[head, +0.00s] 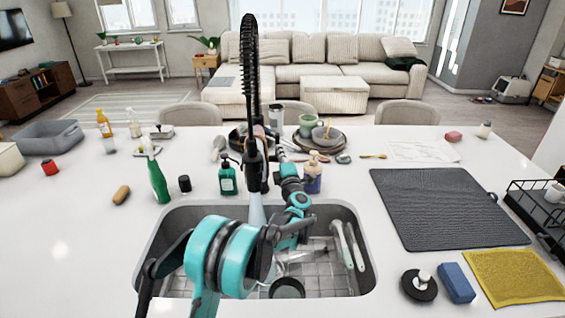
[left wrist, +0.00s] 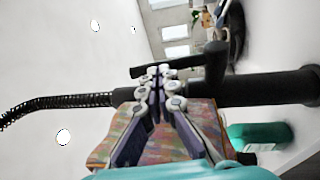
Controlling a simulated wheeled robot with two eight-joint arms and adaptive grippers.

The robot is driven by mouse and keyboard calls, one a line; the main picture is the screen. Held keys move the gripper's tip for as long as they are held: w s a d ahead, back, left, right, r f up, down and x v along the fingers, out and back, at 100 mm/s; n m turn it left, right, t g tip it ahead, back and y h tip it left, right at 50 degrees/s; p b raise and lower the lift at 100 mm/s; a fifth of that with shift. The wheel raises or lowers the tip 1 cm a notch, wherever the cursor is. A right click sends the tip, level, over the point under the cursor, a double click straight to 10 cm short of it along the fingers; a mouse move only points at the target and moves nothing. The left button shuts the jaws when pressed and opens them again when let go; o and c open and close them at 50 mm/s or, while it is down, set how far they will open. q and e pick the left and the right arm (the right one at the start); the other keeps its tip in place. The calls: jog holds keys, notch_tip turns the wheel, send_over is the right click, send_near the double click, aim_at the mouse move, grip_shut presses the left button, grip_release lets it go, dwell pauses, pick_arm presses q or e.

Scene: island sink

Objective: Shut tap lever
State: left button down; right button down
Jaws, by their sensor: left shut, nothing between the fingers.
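The black tap (head: 250,90) with a tall spring hose stands behind the sink. A pale stream that looks like running water (head: 257,210) shows under its spout. My left arm reaches over the sink, and my left gripper (head: 272,140) is by the tap's body, partly hidden among nearby things. In the left wrist view, my left gripper (left wrist: 157,74) is shut and empty. Its fingertips are at a thin black bar, seemingly the tap lever (left wrist: 188,64), beside the tap body (left wrist: 270,88). I cannot tell whether they touch. My right gripper is not in view.
The sink (head: 365,265) holds a dark cup (head: 287,288) and utensils. A dark drying mat (head: 445,205) lies right. The counter's left front is clear.

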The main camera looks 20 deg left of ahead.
pick_arm(q)
jog(key=shift+w+a, duration=0.15)
jog(key=shift+w, duration=0.1)
jog(key=shift+w+a+r, duration=0.15)
jog(key=shift+w+r, duration=0.35)
jog(key=shift+w, duration=0.15)
jog(key=shift+s, duration=0.1)
